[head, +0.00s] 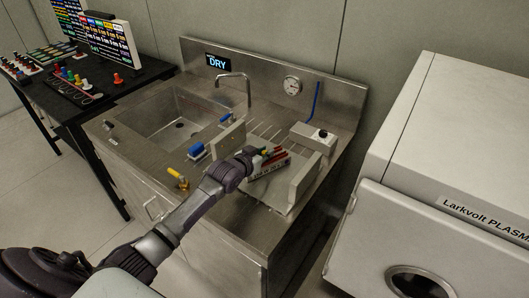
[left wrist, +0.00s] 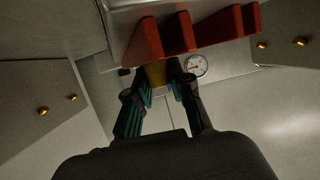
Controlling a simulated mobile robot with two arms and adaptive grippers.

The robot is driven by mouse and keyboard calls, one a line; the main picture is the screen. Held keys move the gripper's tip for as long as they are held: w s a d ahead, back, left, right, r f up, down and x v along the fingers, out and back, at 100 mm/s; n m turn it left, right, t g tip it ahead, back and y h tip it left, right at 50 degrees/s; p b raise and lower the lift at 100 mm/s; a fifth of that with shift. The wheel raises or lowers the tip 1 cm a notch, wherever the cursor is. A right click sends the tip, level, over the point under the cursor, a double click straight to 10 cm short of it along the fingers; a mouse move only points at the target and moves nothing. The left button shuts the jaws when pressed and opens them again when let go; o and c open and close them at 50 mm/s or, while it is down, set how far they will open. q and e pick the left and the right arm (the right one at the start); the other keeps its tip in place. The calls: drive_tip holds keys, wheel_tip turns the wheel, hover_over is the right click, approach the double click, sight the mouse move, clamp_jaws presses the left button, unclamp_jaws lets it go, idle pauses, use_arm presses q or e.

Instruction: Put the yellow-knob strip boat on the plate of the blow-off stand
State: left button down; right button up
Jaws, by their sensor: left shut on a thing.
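My left gripper (head: 254,154) is shut on the yellow knob (left wrist: 157,73) of a strip boat. The boat (head: 270,167) is pale, with red parts along it; those red parts (left wrist: 190,36) fill the top of the left wrist view. In the head view the boat is between the two upright walls of the blow-off stand (head: 303,182), over its plate (head: 268,197). I cannot tell whether the boat touches the plate. My gripper hides part of the boat and the plate. My right gripper is not in view.
A sink (head: 175,115) with a tap (head: 235,77) lies left of the stand. A blue block (head: 196,150) and a yellow-handled item (head: 177,178) are on the near rim. A control box (head: 314,137) stands behind. A black table (head: 95,95) holds racks, and a large white machine (head: 440,180) is at right.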

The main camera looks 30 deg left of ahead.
use_arm(q)
drive_tip(key=c, duration=1)
unclamp_jaws()
drive_tip(key=shift+f, duration=0.1)
drive_tip(key=shift+c, duration=0.2)
drive_tip(key=shift+r, duration=0.2)
drive_tip(key=d+v, duration=0.1)
drive_tip(key=v, duration=1.1)
drive_tip(key=shift+a+b, duration=0.3)
drive_tip(key=shift+a, duration=0.15)
